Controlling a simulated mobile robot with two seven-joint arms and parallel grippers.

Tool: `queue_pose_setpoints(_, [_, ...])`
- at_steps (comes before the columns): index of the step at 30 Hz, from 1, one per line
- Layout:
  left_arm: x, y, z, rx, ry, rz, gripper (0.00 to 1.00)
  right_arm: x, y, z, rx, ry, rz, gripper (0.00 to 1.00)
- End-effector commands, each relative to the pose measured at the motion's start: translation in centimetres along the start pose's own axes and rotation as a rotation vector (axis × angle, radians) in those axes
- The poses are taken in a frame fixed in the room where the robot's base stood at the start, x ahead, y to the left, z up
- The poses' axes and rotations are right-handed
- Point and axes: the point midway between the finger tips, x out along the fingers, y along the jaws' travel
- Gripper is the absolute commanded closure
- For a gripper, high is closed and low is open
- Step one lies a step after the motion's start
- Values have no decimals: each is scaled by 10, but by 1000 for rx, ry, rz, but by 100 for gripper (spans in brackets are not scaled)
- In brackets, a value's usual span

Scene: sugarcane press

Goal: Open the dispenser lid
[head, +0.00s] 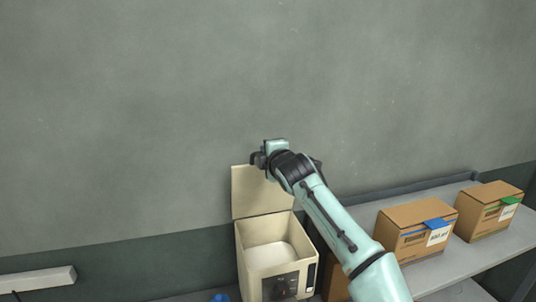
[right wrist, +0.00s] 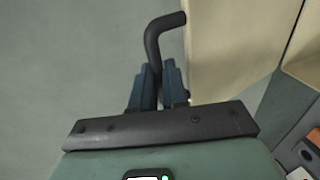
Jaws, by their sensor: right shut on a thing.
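The dispenser (head: 244,262) is a cream box with an open top and pale contents inside. Its lid (head: 245,192) stands upright at the back edge, swung open. My right gripper (head: 261,160) is at the top of the lid. In the right wrist view, the fingers of my right gripper (right wrist: 159,78) are shut on a bent black handle (right wrist: 156,38), beside the cream lid panel (right wrist: 225,45). My right wrist hides part of the lid's upper right corner in the head view. My left gripper is not in view.
A grey shelf (head: 445,274) at the right holds two cardboard boxes, one with a blue label (head: 418,232) and one with a green label (head: 489,212). A pale bar (head: 38,281) is at the lower left. A plain grey wall (head: 130,120) stands behind.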

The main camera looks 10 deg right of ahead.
Motion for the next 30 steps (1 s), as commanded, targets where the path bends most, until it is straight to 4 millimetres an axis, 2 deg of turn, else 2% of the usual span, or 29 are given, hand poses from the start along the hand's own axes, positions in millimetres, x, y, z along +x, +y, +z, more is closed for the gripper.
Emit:
queue_pose_setpoints(1, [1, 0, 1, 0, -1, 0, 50, 5, -11, -1, -10, -1, -23, 80])
queue_pose_setpoints(3, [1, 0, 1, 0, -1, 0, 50, 5, -11, -1, -9, -1, -22, 64])
queue_pose_setpoints(11, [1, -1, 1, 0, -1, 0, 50, 4, -10, -2, -6, 0, -21, 64])
queue_pose_setpoints(14, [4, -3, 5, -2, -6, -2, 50, -2, -10, -1, -5, 0, -20, 64])
queue_pose_setpoints(17, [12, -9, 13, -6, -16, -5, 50, -16, -11, -1, -5, 0, -20, 64])
queue_pose_setpoints(24, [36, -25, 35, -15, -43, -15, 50, -72, -10, -1, -4, 0, -11, 64])
queue_pose_setpoints(30, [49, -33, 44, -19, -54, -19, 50, -111, -6, -1, -4, 0, -7, 64])
